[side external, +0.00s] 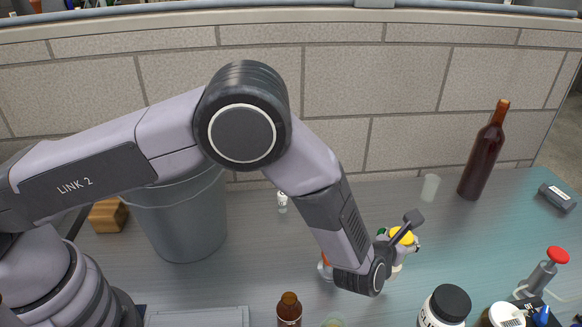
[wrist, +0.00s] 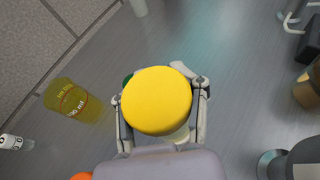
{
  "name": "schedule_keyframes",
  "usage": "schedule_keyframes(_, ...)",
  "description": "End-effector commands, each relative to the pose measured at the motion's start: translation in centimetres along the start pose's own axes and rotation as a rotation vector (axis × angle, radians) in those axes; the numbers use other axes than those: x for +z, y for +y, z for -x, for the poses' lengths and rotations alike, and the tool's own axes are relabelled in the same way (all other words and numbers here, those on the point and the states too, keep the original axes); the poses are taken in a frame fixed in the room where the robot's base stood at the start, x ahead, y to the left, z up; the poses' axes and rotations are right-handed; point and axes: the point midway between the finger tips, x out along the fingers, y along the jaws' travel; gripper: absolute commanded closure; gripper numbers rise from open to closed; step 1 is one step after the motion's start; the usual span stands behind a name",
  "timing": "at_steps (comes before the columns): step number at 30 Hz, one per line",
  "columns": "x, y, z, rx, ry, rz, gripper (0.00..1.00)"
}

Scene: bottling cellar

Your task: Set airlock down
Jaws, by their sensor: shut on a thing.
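The airlock (side external: 402,236) shows as a thing with a round yellow top and a pale lower part. My gripper (side external: 399,247) is shut on it, low over the right-middle of the metal table. In the wrist view the yellow top (wrist: 156,101) fills the space between the two fingers of my gripper (wrist: 161,96) and hides most of what lies below. A small green part shows behind the yellow top. I cannot tell whether the airlock's bottom touches the table.
A dark wine bottle (side external: 482,155) and a clear cup (side external: 430,188) stand behind. A black-lidded jar (side external: 446,308) and a red-topped item (side external: 546,268) are at front right. A brown bottle (side external: 289,310) is at front. A grey bucket (side external: 178,222) stands left.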

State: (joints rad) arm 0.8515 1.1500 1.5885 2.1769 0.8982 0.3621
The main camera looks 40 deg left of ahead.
Motion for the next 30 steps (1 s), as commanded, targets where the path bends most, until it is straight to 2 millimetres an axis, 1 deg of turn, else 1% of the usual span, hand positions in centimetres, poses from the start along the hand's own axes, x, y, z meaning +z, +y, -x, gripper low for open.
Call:
schedule_keyframes(4, -0.7, -0.3, -1.0, 0.001, 0.0, 0.001, 1.0)
schedule_keyframes(8, -2.7, -0.3, -1.7, 0.001, 0.003, -0.003, 1.0)
schedule_keyframes(10, -3.2, -0.3, -2.0, 0.001, 0.001, -0.001, 1.0)
schedule_keyframes(20, -3.5, -0.3, -2.0, 0.001, 0.001, 0.0, 1.0)
schedule_keyframes(21, -3.6, -0.3, -2.1, 0.001, 0.001, 0.0, 0.63)
schedule_keyframes(28, -3.5, -0.3, -2.1, 0.001, 0.001, 0.0, 0.33)
schedule_keyframes(29, -3.5, -0.3, -2.1, 0.001, 0.001, 0.0, 0.31)
schedule_keyframes(30, -3.5, -0.3, -2.1, 0.001, 0.001, 0.0, 0.31)
